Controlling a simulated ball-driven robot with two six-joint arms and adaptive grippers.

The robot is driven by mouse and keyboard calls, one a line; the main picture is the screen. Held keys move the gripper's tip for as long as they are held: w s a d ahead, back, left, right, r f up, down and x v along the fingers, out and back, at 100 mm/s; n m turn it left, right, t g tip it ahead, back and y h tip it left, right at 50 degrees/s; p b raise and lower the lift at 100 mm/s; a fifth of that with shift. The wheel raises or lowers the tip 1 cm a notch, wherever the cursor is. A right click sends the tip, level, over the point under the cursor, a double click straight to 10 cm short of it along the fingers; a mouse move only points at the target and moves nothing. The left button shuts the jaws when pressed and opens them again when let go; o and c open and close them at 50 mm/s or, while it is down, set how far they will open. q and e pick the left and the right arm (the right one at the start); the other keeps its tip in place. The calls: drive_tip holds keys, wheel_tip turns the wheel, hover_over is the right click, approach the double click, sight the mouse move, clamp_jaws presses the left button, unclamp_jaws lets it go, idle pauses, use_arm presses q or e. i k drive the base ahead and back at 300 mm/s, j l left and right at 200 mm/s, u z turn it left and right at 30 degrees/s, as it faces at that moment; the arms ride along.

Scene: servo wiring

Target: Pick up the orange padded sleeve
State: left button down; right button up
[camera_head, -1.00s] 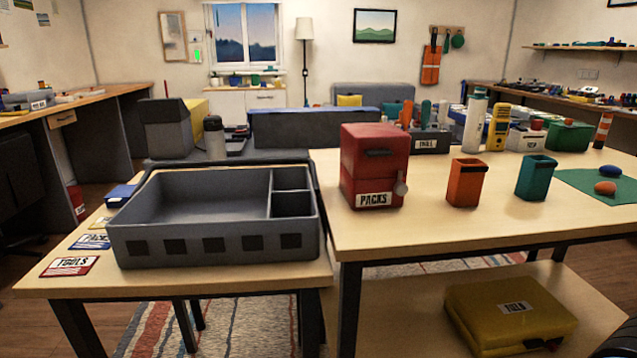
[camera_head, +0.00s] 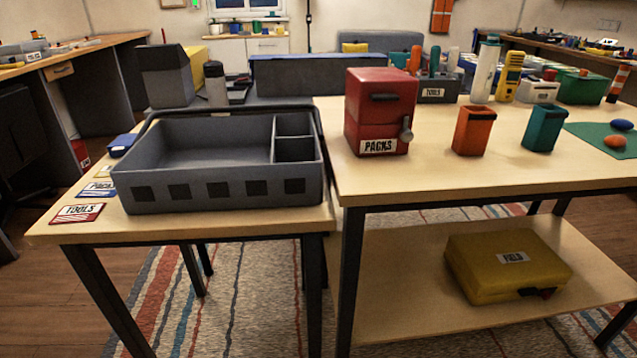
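An orange, open-topped, box-shaped holder (camera_head: 472,132) stands upright on the right table, between the red PACKS box and a teal holder of like shape. It looks like the orange padded sleeve, though I cannot make out padding. Its dark opening faces up and I see nothing sticking out of it. Another orange item (camera_head: 441,16) hangs on the back wall, cut off by the top edge. Neither gripper is in view.
The red PACKS box (camera_head: 381,108) and teal holder (camera_head: 543,128) flank the orange holder. A grey divided tray (camera_head: 230,187) sits on the lower left table. A yellow FIELD case (camera_head: 508,266) lies on the shelf. The tabletop (camera_head: 430,172) in front is clear.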

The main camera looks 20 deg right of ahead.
sight(474, 125)
drive_tip(key=z, duration=1.35)
drive_tip(key=i+j+u, duration=0.15)
drive_tip(key=j, duration=0.2)
drive_tip(key=i+j+u, duration=0.1)
drive_tip(key=i+j, duration=0.2)
